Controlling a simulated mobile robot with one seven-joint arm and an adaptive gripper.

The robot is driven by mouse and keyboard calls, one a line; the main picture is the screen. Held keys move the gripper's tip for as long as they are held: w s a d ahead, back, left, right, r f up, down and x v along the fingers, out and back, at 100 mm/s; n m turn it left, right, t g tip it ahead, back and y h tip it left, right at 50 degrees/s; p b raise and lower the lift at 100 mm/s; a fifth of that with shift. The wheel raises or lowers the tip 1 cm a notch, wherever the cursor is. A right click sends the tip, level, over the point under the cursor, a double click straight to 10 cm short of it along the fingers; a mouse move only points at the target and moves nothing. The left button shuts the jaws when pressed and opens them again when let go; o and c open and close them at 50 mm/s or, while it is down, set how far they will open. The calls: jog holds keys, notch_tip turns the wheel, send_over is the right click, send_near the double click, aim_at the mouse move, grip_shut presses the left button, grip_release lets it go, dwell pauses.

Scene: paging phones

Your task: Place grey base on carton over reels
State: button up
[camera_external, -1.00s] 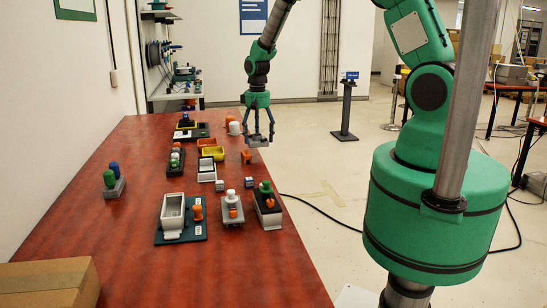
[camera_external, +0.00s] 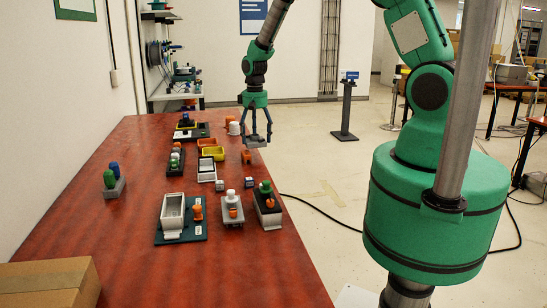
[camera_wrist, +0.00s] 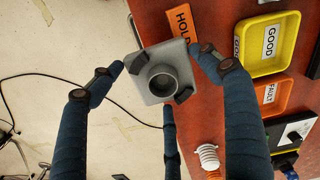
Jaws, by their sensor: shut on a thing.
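The grey base (camera_wrist: 160,75) is a square grey plate with a round hollow socket, seen in the wrist view between my gripper's dark blue fingers. My gripper (camera_external: 256,139) is shut on it, above the far right edge of the red table in the external view. A brown cardboard carton (camera_external: 45,285) stands at the near left corner of the table. Blue round items that look like reels (camera_external: 155,54) are on the shelf at the back; I cannot tell them clearly.
Yellow (camera_wrist: 270,45) and orange (camera_wrist: 272,94) labelled trays lie beside my gripper. A grey tray (camera_external: 172,212) and several small fixtures stand mid-table. A black post (camera_external: 345,110) stands on the floor beyond.

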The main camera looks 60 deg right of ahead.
jog(key=s+a+r+n+p, duration=0.1)
jog(key=a+r+n, duration=0.15)
jog(key=a, duration=1.15)
jog(key=a+r+n+p, duration=0.1)
jog(key=a+n, duration=0.2)
jog(key=a, duration=1)
jog(key=s+a+r+n+p, duration=0.1)
jog(key=a+n, duration=0.2)
jog(key=a, duration=1.1)
jog(key=s+a+r+n+p, duration=0.1)
jog(key=s+a+n, duration=0.3)
jog(key=s+a, duration=0.8)
jog(key=s+a+r+n+p, duration=0.1)
jog(key=s+a+r+n, duration=0.2)
jog(key=s+a, duration=1)
jog(key=a+n, duration=0.2)
jog(key=a, duration=0.6)
jog(key=shift+s+a+r+p, duration=0.2)
jog(key=shift+s+r+p, duration=0.05)
jog(key=shift+r+p, duration=0.1)
jog(key=w+a, duration=0.3)
jog(key=a, duration=0.1)
jog(key=w+a+f+p, duration=0.1)
jog(key=w+a, duration=0.2)
jog(key=a, duration=0.1)
jog(key=w+a, duration=0.3)
jog(key=a, duration=0.1)
jog(key=shift+w+a+f, duration=0.25)
jog(key=shift+w+a, duration=0.15)
